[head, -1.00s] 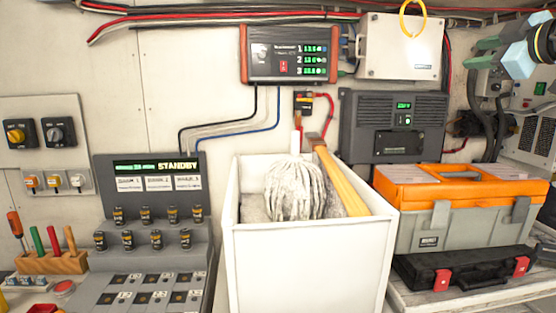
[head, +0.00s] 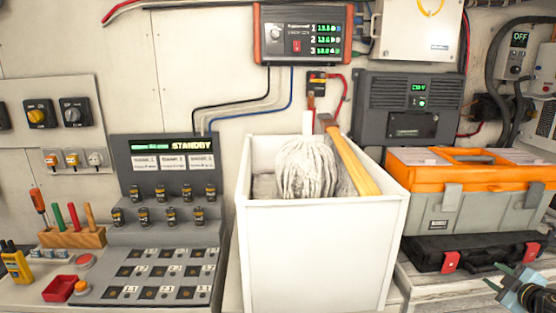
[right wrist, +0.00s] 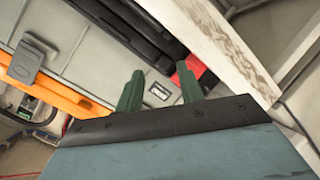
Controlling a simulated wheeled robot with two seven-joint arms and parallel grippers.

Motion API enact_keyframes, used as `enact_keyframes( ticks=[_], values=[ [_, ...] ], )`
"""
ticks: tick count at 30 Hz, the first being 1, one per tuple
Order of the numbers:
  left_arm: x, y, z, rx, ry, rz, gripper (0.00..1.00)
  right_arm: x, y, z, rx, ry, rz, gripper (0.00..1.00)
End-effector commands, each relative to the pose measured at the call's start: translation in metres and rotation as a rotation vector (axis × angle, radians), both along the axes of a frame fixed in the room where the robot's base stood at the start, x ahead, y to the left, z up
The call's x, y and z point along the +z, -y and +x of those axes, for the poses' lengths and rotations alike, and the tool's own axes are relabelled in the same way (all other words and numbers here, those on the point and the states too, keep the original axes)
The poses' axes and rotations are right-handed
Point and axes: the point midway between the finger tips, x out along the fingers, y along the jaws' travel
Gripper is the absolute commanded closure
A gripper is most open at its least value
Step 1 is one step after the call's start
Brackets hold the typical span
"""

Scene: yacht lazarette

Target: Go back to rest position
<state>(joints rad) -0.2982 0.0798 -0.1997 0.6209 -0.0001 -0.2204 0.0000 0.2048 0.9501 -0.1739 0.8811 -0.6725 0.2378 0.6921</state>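My right gripper (head: 496,275) is low at the right edge of the head view, in front of the black case (head: 470,252) with red latches. In the right wrist view its two green fingers (right wrist: 158,88) stand apart with nothing between them. The orange and grey toolbox (head: 470,190) and a red latch show beyond the fingers in that view. My left gripper is in neither view.
A white bin (head: 318,250) holds a mop head (head: 306,168) and a wooden handle (head: 350,160). To its left stands a grey control panel (head: 170,240) reading STANDBY. A tool block (head: 72,237), a red tray (head: 60,288) and a yellow device (head: 16,264) are at the left.

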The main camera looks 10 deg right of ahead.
Motion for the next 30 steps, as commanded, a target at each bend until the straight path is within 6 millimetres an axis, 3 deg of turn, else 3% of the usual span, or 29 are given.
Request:
enact_keyframes(
  ticks=[1, 3, 5, 9, 13, 18, 19, 21, 26, 30],
  values=[
    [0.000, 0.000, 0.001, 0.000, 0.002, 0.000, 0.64, -0.030, 0.016, -0.029, -0.058, -0.063, -0.021, 0.62],
    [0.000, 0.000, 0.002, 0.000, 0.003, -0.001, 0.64, -0.062, 0.037, -0.067, -0.135, -0.142, -0.054, 0.62],
    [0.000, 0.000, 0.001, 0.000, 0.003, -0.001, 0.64, -0.087, 0.053, -0.102, -0.195, -0.216, -0.085, 0.62],
    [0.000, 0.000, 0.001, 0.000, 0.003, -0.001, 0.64, -0.134, 0.088, -0.192, -0.329, -0.404, -0.158, 0.62],
    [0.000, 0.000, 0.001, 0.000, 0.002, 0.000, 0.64, -0.162, 0.113, -0.276, -0.432, -0.582, -0.220, 0.62],
    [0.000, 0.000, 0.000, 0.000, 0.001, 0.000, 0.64, -0.179, 0.135, -0.383, -0.539, -0.813, -0.287, 0.62],
    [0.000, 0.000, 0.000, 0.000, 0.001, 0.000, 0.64, -0.185, 0.132, -0.397, -0.550, -0.845, -0.286, 0.62],
    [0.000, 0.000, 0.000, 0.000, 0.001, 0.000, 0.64, -0.226, 0.091, -0.399, -0.531, -0.846, -0.202, 0.62],
    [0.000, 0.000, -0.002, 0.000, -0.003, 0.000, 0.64, -0.296, 0.008, -0.420, -0.510, -0.882, -0.058, 0.62],
    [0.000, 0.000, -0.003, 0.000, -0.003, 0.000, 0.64, -0.352, -0.081, -0.436, -0.488, -0.916, 0.085, 0.62]
  ],
)
